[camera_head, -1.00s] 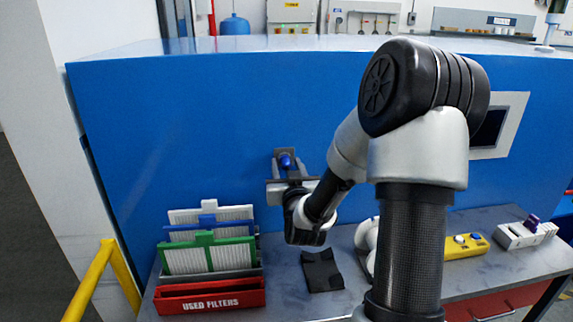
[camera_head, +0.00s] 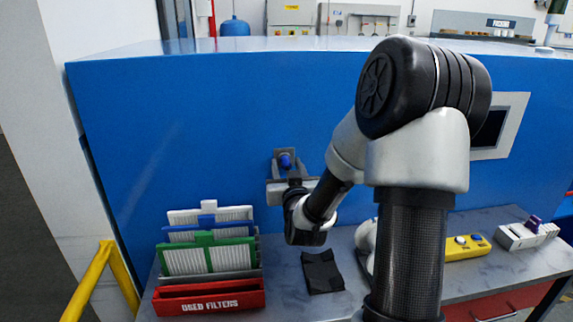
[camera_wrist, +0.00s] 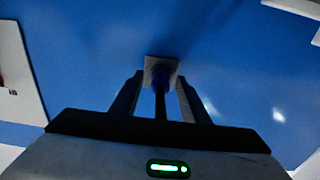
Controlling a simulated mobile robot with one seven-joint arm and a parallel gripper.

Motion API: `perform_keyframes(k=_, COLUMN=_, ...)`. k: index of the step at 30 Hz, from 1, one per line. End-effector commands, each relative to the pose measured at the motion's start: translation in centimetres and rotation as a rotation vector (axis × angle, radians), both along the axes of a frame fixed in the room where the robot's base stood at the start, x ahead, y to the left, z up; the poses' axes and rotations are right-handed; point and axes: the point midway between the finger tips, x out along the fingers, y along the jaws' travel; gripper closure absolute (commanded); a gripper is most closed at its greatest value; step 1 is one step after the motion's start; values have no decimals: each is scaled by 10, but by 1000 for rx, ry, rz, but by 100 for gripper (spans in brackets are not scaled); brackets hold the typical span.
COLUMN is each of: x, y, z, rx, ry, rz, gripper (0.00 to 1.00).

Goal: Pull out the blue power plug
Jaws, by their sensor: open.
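The blue power plug (camera_head: 286,161) sits in a grey socket plate (camera_head: 279,153) on the blue machine wall. My gripper (camera_head: 288,172) is at the wall just below the plug in the head view. In the wrist view my gripper (camera_wrist: 160,90) is open, with one finger on each side of the plug and cord. Gaps show on both sides; exact fingertip depth against the plug is hard to tell.
A red "USED FILTERS" bin (camera_head: 210,298) and a rack with white, blue and green filters (camera_head: 209,258) stand at the left of the bench. A black holder (camera_head: 322,271) lies below my gripper. A yellow button box (camera_head: 466,247) and a white block (camera_head: 527,234) are at the right.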

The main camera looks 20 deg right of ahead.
Motion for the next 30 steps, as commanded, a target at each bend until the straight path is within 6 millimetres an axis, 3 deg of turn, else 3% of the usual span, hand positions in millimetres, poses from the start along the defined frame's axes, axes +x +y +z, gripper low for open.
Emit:
perform_keyframes(k=26, x=0, y=0, z=0, rx=0, ry=0, rz=0, gripper=59)
perform_keyframes(k=30, x=0, y=0, z=0, rx=0, ry=0, rz=0, gripper=77)
